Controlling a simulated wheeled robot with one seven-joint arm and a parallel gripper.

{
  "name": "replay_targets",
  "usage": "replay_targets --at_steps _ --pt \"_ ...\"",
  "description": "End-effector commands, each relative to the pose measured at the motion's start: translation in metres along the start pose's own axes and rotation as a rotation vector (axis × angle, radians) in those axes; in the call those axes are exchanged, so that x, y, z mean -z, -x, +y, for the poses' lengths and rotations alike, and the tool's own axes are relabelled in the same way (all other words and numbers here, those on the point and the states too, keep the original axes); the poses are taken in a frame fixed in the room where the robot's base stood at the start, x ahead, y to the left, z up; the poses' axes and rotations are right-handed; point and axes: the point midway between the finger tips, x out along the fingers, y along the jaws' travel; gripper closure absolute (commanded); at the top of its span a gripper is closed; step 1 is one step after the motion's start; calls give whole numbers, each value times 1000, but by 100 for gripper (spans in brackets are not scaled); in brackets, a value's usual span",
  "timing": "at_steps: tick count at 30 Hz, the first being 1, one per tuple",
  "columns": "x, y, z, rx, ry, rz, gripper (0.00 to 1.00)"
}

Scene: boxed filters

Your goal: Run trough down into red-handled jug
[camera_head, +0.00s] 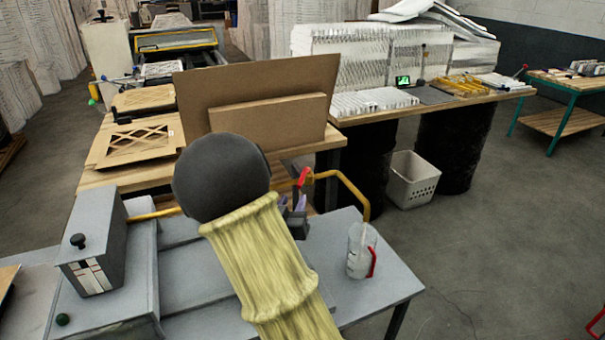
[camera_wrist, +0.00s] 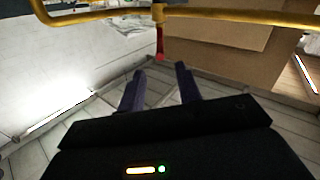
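A yellow pipe (camera_head: 335,176) runs right from a grey box-like unit (camera_head: 140,255), probably the trough; its inside is hidden. A red valve lever (camera_head: 304,177) sits on the pipe and hangs down from it in the wrist view (camera_wrist: 160,42). The pipe bends down over the clear jug (camera_head: 358,255), which stands upright with its red handle (camera_head: 372,262) to the right. A pale streak joins the pipe's end and the jug, seemingly liquid. My gripper (camera_head: 298,203) is open and empty below the lever. Its purple fingers (camera_wrist: 162,82) are apart, with the lever beyond them.
My arm hides part of the grey bench (camera_head: 385,290). Brown boards (camera_head: 265,85) stand upright on a wooden table behind the pipe. A white basket (camera_head: 412,180) stands on the floor by black drums. The floor at right is mostly clear.

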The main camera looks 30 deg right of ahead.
Motion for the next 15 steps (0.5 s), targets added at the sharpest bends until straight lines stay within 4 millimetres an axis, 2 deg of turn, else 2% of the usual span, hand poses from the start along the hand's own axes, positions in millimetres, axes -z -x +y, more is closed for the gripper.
replay_targets --at_steps 15 --pt "1 -92 1 -2 1 1 66"
